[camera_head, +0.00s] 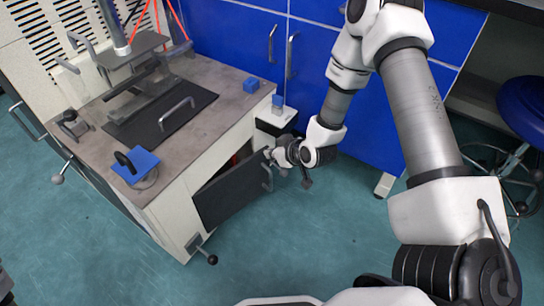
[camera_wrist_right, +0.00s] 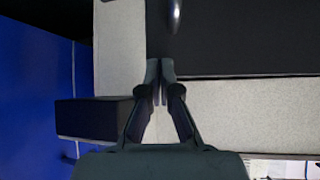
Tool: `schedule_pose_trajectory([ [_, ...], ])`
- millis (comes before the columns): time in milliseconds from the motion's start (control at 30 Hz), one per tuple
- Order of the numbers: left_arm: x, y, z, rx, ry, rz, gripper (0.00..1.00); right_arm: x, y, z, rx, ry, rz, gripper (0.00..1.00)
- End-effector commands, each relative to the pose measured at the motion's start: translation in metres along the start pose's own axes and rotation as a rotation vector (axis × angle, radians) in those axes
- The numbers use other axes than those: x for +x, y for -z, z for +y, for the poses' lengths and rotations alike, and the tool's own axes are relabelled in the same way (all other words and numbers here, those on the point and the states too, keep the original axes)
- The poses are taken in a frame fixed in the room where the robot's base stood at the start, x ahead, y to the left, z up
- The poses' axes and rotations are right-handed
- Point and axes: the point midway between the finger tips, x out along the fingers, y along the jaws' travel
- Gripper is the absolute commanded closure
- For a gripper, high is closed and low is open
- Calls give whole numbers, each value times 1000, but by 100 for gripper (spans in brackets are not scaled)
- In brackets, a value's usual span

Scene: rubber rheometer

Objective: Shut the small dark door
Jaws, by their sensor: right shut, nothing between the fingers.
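The small dark door (camera_head: 228,194) is on the front of the light machine cabinet in the head view. It stands ajar: its right edge is swung away from the cabinet, and a dark gap shows behind its top. A metal handle (camera_head: 267,178) is near its right edge. My right gripper (camera_head: 269,154) is shut and empty at the door's upper right corner, just above the handle. In the right wrist view its closed fingertips (camera_wrist_right: 160,72) lie over the edge of a dark panel (camera_wrist_right: 250,40); I cannot tell whether they touch. My left gripper is out of view.
The machine's worktop (camera_head: 205,92) holds a dark plate with a handle (camera_head: 160,118) and a blue pad (camera_head: 136,166). A knobbed lever (camera_head: 207,256) sticks out below the door. Blue cabinets (camera_head: 250,45) stand behind. The teal floor (camera_head: 290,230) before the door is clear.

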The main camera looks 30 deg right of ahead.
Motion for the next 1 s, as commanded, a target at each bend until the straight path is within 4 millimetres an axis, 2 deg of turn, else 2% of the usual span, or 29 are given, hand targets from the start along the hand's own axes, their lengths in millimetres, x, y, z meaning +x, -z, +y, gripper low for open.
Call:
schedule_pose_trajectory([
  [267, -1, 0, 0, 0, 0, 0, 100, 0, 1, 0, -1, 0, 0, 100],
  [567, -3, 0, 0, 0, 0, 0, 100, 25, 23, 1, -2, 0, -1, 100],
  [1000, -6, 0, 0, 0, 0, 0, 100, 25, 24, 2, -2, 1, -1, 100],
])
